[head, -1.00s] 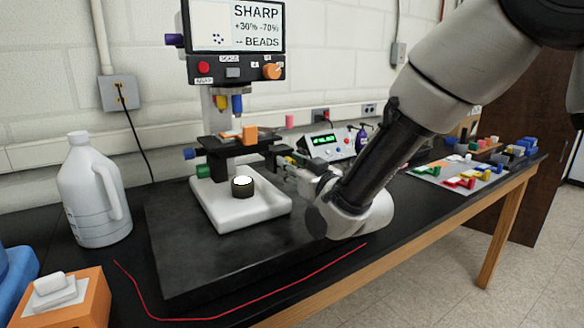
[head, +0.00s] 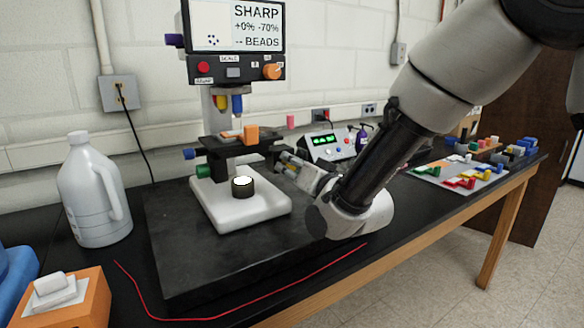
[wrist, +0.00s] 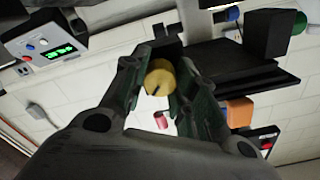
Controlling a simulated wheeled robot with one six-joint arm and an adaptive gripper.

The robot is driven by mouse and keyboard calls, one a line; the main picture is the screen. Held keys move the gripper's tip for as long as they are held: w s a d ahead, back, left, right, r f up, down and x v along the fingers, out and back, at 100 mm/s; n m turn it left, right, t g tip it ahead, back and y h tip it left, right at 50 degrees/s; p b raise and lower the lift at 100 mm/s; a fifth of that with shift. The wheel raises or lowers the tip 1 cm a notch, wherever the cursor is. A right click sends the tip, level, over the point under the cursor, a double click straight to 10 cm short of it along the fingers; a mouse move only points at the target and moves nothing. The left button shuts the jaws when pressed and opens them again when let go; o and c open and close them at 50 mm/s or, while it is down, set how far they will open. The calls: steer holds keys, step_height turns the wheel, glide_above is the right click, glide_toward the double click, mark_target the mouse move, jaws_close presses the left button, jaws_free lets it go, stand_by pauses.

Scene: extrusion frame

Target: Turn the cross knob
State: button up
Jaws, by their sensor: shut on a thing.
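The cross knob (wrist: 159,77) is a round yellow knob with a dark mark on its face. In the wrist view it sits between the two fingers of my gripper (wrist: 157,88), which is shut on it. In the head view my gripper (head: 281,158) reaches the right side of the microscope stage (head: 218,148) and hides the knob. The screen (head: 236,26) above reads "SHARP +0% -70% -- BEADS" and shows a cluster of dark dots at its left. An orange block (head: 251,134) stands on the stage.
A blue knob (head: 189,153) and a green knob (head: 203,171) stick out at the microscope's left. A lit round lamp (head: 243,187) sits on its white base (head: 230,212). A display box (head: 325,145) stands behind my gripper. A white jug (head: 91,190) stands at left.

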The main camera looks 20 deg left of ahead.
steer(key=shift+f, duration=0.1)
stand_by(0.3)
steer(key=o, duration=1)
steer(key=shift+c, duration=0.2)
steer(key=shift+s+d+f, duration=0.45)
steer(key=shift+s+d, duration=0.05)
steer(key=shift+s, duration=0.05)
steer(key=shift+o, duration=0.3)
steer(key=r+v, duration=0.1)
steer(key=v, duration=1)
steer(key=shift+w, duration=0.1)
steer(key=shift+w+a, duration=0.1)
